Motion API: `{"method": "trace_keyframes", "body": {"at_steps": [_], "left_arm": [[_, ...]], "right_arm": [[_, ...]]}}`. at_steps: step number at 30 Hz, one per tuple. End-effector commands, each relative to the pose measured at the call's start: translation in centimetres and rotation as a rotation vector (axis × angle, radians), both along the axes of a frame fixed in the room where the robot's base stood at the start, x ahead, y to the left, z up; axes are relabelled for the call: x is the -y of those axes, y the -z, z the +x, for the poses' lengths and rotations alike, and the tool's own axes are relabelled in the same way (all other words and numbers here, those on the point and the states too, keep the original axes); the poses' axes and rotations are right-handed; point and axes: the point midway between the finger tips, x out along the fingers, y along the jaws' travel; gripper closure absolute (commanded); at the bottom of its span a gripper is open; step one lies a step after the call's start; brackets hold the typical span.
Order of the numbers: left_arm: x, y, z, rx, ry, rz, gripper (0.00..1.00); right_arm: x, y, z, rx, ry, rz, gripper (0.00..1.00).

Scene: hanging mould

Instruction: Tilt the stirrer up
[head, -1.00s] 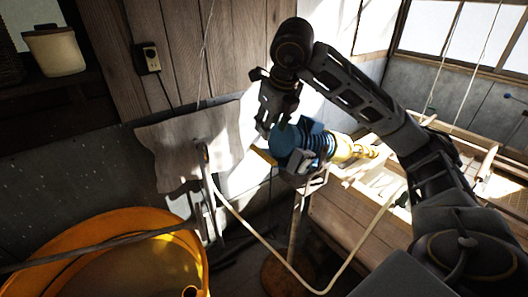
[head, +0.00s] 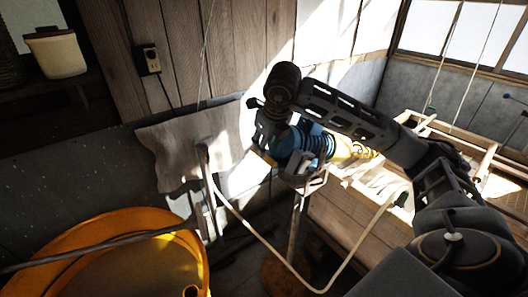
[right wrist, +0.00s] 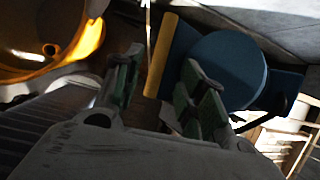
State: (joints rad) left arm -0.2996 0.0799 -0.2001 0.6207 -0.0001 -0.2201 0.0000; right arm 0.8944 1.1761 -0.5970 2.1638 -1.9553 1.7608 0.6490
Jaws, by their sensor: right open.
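The stirrer has a blue ribbed motor body (head: 306,145) and a yellow part at its right end. It lies roughly level on a metal stand (head: 294,225) in the middle of the head view. My right gripper (head: 264,143) is at the left end of the blue body, partly overlapping it. In the right wrist view the motor's round blue end (right wrist: 228,68) and a yellow bar (right wrist: 161,55) lie just past the fingertips. The right gripper (right wrist: 165,80) is open with nothing between its fingers. Whether it touches the stirrer I cannot tell. My left gripper is out of view.
A large orange tub (head: 120,225) with a rod across it stands at the lower left. A pale bent tube (head: 265,245) loops in front of the stand. A wooden-framed vat (head: 400,180) is at the right. A plank wall is behind.

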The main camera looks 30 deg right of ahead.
Motion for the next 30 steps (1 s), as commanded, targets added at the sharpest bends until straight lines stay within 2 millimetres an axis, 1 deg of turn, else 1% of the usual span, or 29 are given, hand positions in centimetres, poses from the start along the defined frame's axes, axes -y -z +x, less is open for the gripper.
{"method": "trace_keyframes", "body": {"at_steps": [6, 12, 18, 26, 29, 30], "left_arm": [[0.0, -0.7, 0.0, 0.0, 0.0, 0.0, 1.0], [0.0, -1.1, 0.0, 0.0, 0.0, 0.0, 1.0], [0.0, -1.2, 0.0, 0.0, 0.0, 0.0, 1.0], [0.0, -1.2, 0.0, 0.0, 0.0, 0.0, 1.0], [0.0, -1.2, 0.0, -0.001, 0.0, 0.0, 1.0], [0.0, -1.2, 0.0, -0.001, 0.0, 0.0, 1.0]], "right_arm": [[0.3, 2.6, 1.1, -0.003, 0.001, 0.001, 0.59], [0.4, 4.3, 1.9, -0.001, 0.001, 0.0, 0.59], [0.4, 5.1, 2.2, 0.0, 0.001, 0.001, 0.59], [0.4, 5.2, 2.2, 0.0, 0.001, 0.001, 0.59], [0.4, 5.2, 2.2, 0.0, 0.001, 0.001, 0.7], [0.4, 5.2, 2.2, 0.0, 0.001, 0.001, 0.75]]}}
